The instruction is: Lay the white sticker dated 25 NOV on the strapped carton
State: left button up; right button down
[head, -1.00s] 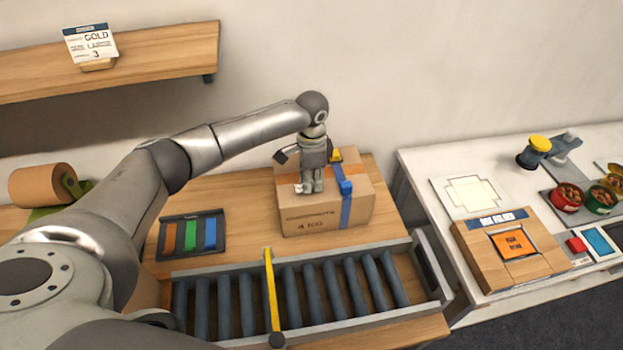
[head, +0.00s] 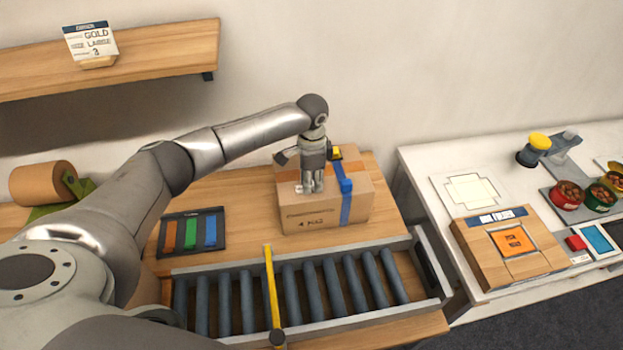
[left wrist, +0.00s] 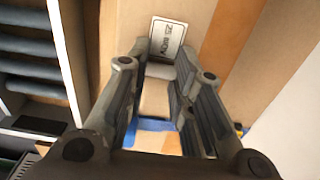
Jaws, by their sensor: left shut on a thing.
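The strapped carton (head: 300,219) stands on the wooden table behind the roller conveyor, with a blue strap (head: 346,206) down its front. My left gripper (head: 309,191) points down at the left part of the carton's top. It is shut on the white sticker, which shows as a small pale patch (head: 298,188) at the fingertips. In the left wrist view the sticker (left wrist: 168,38) reads 25 NOV and lies just beyond the fingertips (left wrist: 160,72), over the brown carton top (left wrist: 207,18). I cannot tell whether it touches the carton. My right gripper is not in view.
The roller conveyor (head: 290,265) with a yellow bar (head: 271,290) lies in front of the carton. A dark tray with coloured strips (head: 192,234) is to its left, a paper roll (head: 42,183) further left. A white table (head: 415,160) with a wooden box (head: 480,257) stands right.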

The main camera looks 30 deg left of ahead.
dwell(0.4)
pick_arm(q)
jog(key=o, duration=0.7)
jog(key=shift+r, duration=0.1)
jog(key=shift+r+p, duration=2.45)
jog(key=shift+p, duration=0.4)
jog(key=shift+r, duration=1)
